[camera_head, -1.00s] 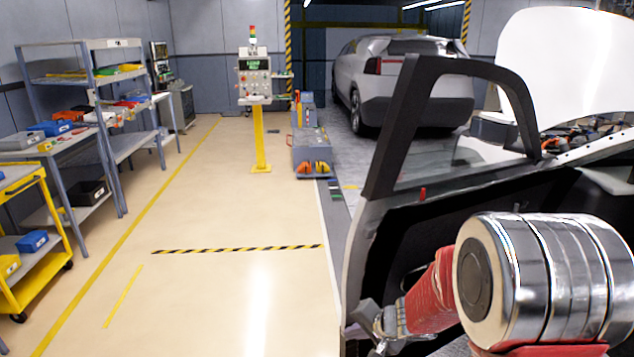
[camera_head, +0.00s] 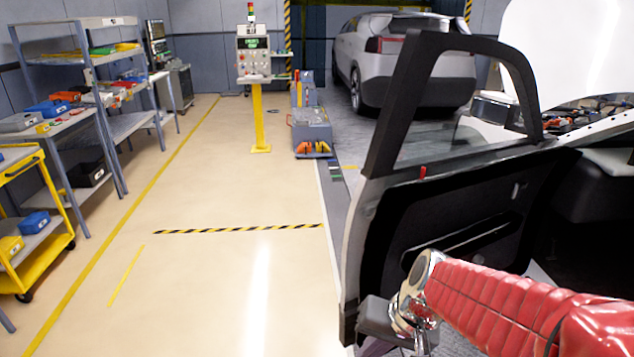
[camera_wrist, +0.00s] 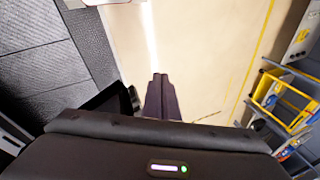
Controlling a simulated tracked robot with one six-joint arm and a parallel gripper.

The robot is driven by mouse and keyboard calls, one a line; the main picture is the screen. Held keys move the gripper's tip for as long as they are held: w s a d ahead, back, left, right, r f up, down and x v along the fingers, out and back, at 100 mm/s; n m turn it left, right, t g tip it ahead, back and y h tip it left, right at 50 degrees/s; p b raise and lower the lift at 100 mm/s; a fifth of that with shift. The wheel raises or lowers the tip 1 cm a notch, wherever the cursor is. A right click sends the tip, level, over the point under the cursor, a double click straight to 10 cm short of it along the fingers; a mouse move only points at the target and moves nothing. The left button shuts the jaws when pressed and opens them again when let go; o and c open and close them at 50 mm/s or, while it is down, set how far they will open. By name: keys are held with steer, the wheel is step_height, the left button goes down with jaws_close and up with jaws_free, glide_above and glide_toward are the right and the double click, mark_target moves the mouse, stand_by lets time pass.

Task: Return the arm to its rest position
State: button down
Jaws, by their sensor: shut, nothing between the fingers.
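My gripper (camera_wrist: 160,78) shows in the middle of the wrist view. Its two dark fingers lie together, shut and empty, over the pale floor. In the head view my red-sleeved arm reaches in from the lower right, and its wrist end is low in the middle, in front of the open car door (camera_head: 440,225). The fingers are hard to make out there. I cannot tell whether the arm touches the door.
The open car with its raised white hood (camera_head: 560,45) fills the right side. A yellow cart (camera_head: 48,255) and grey shelves (camera_head: 85,85) stand at left. A control panel (camera_head: 253,55) on a yellow post and a grey SUV (camera_head: 405,65) stand farther back. The middle floor is clear.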

steer(key=s+d+r+n+t+h, duration=0.2)
steer(key=s+d+r+t+h, duration=0.1)
steer(key=s+d+r, duration=0.3)
steer(key=shift+s+r+h, duration=0.3)
steer(key=shift+s+r, duration=0.75)
steer(key=shift+r, duration=1.15)
steer(key=c, duration=2.5)
jaws_free()
